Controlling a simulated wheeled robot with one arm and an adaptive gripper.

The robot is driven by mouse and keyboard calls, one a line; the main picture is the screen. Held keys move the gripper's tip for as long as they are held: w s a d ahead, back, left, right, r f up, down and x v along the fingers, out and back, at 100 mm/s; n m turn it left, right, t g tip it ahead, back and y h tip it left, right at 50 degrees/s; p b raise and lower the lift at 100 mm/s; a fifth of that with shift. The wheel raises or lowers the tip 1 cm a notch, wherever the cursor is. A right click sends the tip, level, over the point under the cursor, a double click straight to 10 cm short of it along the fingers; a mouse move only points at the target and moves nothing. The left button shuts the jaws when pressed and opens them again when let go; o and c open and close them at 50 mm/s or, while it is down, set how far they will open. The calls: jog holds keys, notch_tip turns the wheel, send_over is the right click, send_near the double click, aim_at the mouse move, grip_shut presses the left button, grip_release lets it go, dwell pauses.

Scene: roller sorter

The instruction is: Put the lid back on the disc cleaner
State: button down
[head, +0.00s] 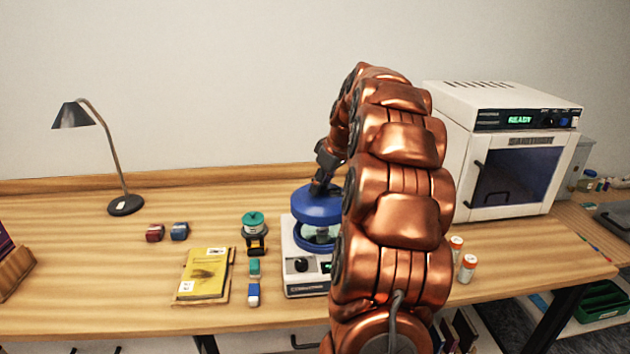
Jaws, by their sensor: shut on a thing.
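The disc cleaner (305,284) is a white box with a dark knob on its front, standing near the table's front edge. Its round opening shows a pale and teal inside. A blue round lid (313,208) is above the opening, with a gap visible between them at the front. My gripper (318,187) is shut on the top of the lid, and its fingertips are hard to make out. My copper arm hides the right side of the cleaner and part of the lid.
A lamp (124,204) stands further left. A white sanitizer (515,150) and orange bottles (467,267) are right of my arm.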

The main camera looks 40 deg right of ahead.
aim_at(322, 193)
jog(key=shift+s+d+f, duration=0.1)
jog(key=shift+f, duration=1.75)
jog(key=shift+f+b, duration=0.85)
jog(key=shift+f, duration=0.35)
jog(key=shift+b, duration=0.75)
jog(key=shift+f+b, duration=0.15)
jog(key=shift+b, duration=0.55)
dwell(0.5)
dwell(0.5)
jog(key=shift+c, duration=1.4)
grip_release()
jog(key=shift+r+p, duration=0.55)
jog(key=shift+r, duration=2.95)
